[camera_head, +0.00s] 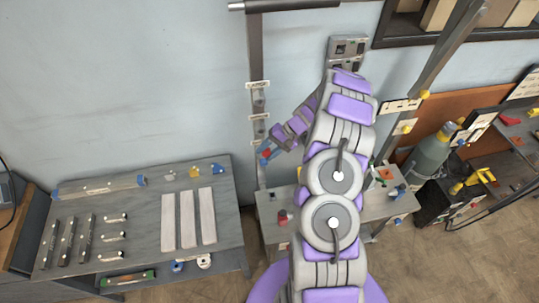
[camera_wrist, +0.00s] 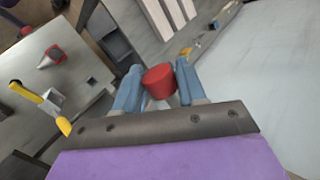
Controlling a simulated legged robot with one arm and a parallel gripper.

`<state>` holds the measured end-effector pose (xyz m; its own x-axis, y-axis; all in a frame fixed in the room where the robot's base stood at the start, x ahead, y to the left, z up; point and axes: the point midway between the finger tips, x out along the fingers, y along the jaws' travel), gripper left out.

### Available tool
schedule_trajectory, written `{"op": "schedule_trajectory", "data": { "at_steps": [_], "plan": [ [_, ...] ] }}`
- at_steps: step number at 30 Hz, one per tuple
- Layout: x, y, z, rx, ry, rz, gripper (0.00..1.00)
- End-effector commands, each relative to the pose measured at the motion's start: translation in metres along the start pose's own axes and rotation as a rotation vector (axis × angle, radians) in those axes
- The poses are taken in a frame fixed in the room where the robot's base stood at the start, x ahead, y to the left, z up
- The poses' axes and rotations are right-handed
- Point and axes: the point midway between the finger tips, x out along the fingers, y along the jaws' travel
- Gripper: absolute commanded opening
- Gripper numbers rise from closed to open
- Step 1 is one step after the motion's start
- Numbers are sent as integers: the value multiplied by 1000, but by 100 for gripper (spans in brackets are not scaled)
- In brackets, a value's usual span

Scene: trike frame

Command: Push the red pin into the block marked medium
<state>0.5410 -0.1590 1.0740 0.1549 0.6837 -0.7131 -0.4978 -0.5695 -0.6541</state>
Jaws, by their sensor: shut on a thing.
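My gripper (camera_head: 266,153) has blue fingers and is beside the grey upright post in the head view, below two small mounted blocks. In the wrist view my gripper (camera_wrist: 158,70) is shut on a red pin (camera_wrist: 158,80), with its round red end facing the camera. The upper block (camera_head: 258,94) and the lower block (camera_head: 258,127) are fixed to the post; their markings are too small to read, so I cannot tell which is medium. My arm hides part of the scene right of the post.
A small table (camera_head: 268,203) stands below the gripper with a red-topped piece (camera_head: 282,217) on it. A grey workbench (camera_head: 140,235) with white planks and metal bars is at left. Right are a green-grey bottle (camera_head: 430,153) and a yellow tool (camera_head: 474,180).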

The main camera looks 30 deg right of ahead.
Motion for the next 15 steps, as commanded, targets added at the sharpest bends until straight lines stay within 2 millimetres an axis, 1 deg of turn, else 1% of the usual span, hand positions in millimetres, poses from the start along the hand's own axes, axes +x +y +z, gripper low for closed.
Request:
{"op": "schedule_trajectory", "data": {
  "at_steps": [3,6,15],
  "plan": [
    [-2,-2,-11,-3,3,0,0],
    [-2,-4,-15,0,-1,-2,0],
    [-2,-6,-21,-1,-1,-2,0]
  ]
}}
